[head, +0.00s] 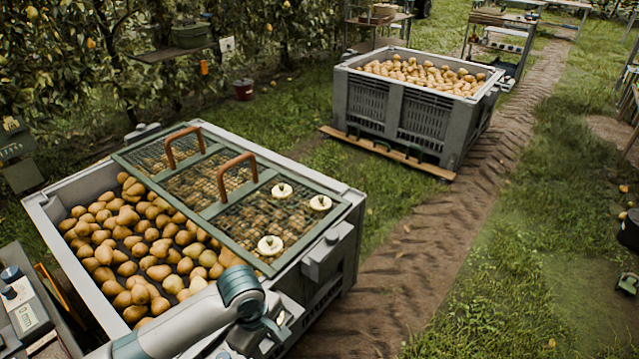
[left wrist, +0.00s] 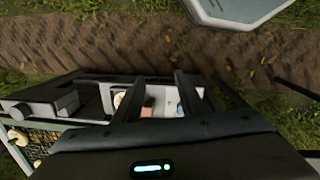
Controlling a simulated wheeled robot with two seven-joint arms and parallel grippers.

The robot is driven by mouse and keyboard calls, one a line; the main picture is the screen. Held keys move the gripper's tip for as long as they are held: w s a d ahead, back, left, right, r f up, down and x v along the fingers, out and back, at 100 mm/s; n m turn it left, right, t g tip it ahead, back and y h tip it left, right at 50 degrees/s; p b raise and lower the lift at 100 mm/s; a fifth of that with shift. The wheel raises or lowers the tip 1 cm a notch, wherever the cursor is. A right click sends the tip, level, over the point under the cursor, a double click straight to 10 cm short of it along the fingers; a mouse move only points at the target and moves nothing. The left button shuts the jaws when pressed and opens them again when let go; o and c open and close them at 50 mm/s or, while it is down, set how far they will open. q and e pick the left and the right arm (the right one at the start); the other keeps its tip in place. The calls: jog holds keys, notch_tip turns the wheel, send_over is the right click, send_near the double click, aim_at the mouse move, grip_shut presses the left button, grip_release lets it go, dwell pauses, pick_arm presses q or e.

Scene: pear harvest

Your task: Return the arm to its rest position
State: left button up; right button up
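My left arm (head: 205,315) reaches in from the bottom left of the head view, over the near right corner of the near pear crate. Its gripper end is low in that view, partly hidden by the wrist and cut by the edge. In the left wrist view the two dark fingers of my left gripper (left wrist: 158,78) stand apart. Nothing is seen held between them; a pale tray with small items (left wrist: 160,103) shows beyond the gap. My right gripper is in neither view.
The near grey crate (head: 75,283) holds many pears and bears a green mesh lid (head: 205,213) with two brown handles and three pale round pieces (head: 270,245). A second full crate (head: 385,112) stands on a pallet behind. A dirt track (head: 420,250) runs free at right.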

pick_arm(q)
jog(key=s+d+f+m+t+h, duration=0.2)
jog(key=s+d+m, duration=0.1)
jog(key=s+m, duration=0.55)
jog(key=s+a+m+t+y, duration=0.1)
jog(key=s+a+m+y, duration=0.35)
jog(key=s+a, duration=0.9)
jog(key=w+d+f+m+t+h, duration=0.1)
jog(key=w+f, duration=0.1)
jog(key=f, duration=1)
jog(key=w+d+f+h, duration=0.1)
jog(key=w+f, duration=0.2)
jog(key=f, duration=0.9)
jog(key=s+f, duration=0.4)
jog(key=f, duration=0.4)
jog(key=s+f, duration=0.4)
jog(key=f, duration=0.4)
jog(key=shift+s+d+f+m+t+h, duration=0.25)
jog(key=shift+s+f+m+t+h, duration=0.1)
jog(key=shift+m+t, duration=0.05)
